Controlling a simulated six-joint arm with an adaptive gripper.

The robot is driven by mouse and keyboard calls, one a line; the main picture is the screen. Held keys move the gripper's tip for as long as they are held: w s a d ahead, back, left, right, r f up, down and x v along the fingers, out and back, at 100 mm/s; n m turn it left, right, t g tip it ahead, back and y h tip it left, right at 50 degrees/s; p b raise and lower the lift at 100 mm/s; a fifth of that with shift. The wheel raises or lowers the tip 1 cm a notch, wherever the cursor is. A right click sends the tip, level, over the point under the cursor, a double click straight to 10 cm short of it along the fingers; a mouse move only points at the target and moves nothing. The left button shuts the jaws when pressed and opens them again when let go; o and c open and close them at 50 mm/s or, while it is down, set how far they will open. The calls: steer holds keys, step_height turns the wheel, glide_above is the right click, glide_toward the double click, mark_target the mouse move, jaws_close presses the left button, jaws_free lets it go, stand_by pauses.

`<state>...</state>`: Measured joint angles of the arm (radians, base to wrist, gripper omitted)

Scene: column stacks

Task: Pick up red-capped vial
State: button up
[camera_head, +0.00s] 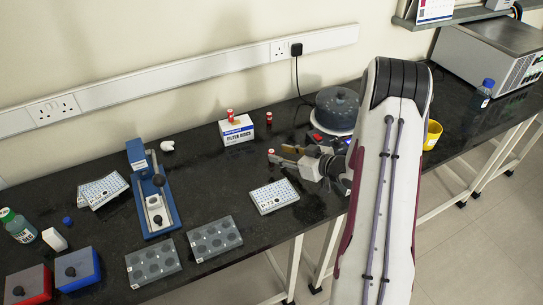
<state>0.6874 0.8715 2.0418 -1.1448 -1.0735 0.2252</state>
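Three small red-capped vials show in the head view. One vial (230,115) stands on top of the white and blue filter box (237,130). A second vial (269,118) stands on the bench just right of that box. A third vial (270,153) is upright at the tips of my gripper (279,154), which reaches leftward low over the bench. The gripper's two fingers look spread apart, with the third vial at or just beyond their tips. I cannot tell whether they touch it.
A white well plate (274,197) lies just in front of my gripper. A dark round device (337,108) and a yellow cup (432,134) stand near my arm. Grey racks (214,238), a blue stand (154,200) and red and blue boxes (77,268) are at the left.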

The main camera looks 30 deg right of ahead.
mark_target(273, 152)
steer(key=shift+w, duration=0.15)
steer(key=shift+x, duration=2.5)
steer(key=shift+f, duration=0.1)
steer(key=c, duration=0.9)
